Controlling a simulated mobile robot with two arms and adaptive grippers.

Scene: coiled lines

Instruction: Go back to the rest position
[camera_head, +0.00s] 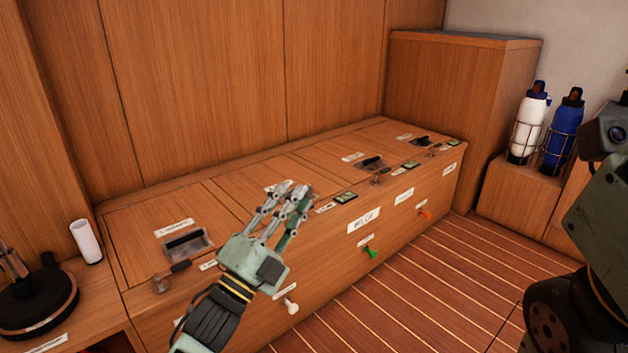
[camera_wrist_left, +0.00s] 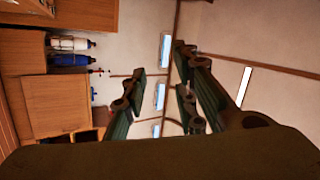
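My left gripper (camera_head: 287,200) is raised in front of the long wooden locker bench (camera_head: 255,165) in the head view. Its fingers point up and away and look apart, with nothing between them. In the left wrist view its fingers (camera_wrist_left: 165,95) are spread with clear space between them, and the wall and windows show behind. Part of my right arm (camera_head: 600,220) stands at the right edge of the head view. Its fingers are out of view.
The bench has labelled lids, dark recessed handles and coloured knobs, including a green one (camera_head: 370,252). White (camera_head: 528,125) and blue (camera_head: 562,132) bottles stand in racks at right. A white cylinder (camera_head: 86,241) and dark round base (camera_head: 38,303) sit at left. Striped floor (camera_head: 430,285) is clear.

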